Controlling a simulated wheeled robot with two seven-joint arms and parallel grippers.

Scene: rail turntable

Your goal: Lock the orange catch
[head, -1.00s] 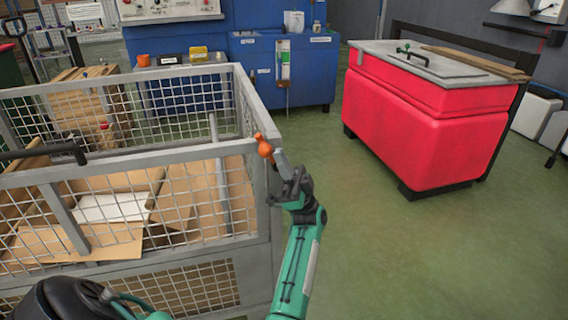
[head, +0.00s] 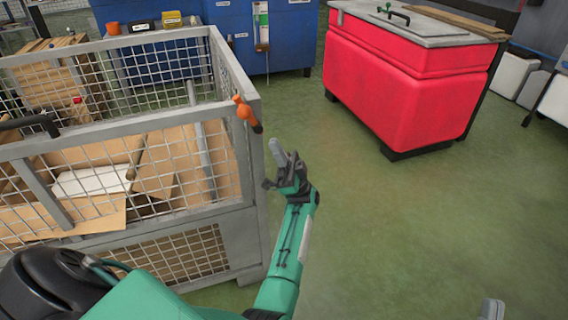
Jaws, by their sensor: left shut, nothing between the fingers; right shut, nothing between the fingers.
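The orange catch (head: 246,112) is on the top right corner of the wire-mesh cage (head: 254,165). It slants down to the right and has a dark end. My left gripper (head: 276,148) is just below and to the right of the catch, its fingers pointing up. It is shut and empty, with a small gap in the picture between it and the catch. A grey tip of my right gripper (head: 492,308) shows at the bottom right edge. It is shut and far from the catch; most of it is out of frame.
The cage holds cardboard sheets (head: 90,215) and a white panel (head: 90,182). A red bin (head: 400,90) with a grey lid stands at the back right. Blue cabinets (head: 285,40) stand behind. The green floor right of the cage is clear.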

